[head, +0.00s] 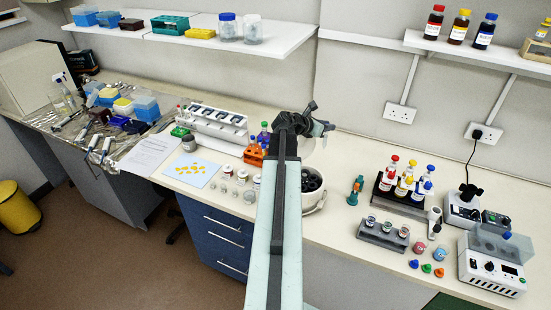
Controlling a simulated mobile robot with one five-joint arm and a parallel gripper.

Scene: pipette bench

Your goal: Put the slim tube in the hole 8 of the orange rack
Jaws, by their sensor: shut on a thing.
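The orange rack (253,157) stands on the bench just left of my arm. Several tubes with blue, green and purple caps show at it, and my arm covers its right side. Its hole numbers are too small to read. My gripper (318,127) is at the far end of my arm, above the bench and to the right of the orange rack.
A white tube stand (212,128) is behind left of the rack. Small jars (241,177) stand in front of it. A round bucket (316,196) is right of my arm. A dark bottle rack (385,195) and a grey block (380,235) stand farther right. A shelf (275,47) hangs above.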

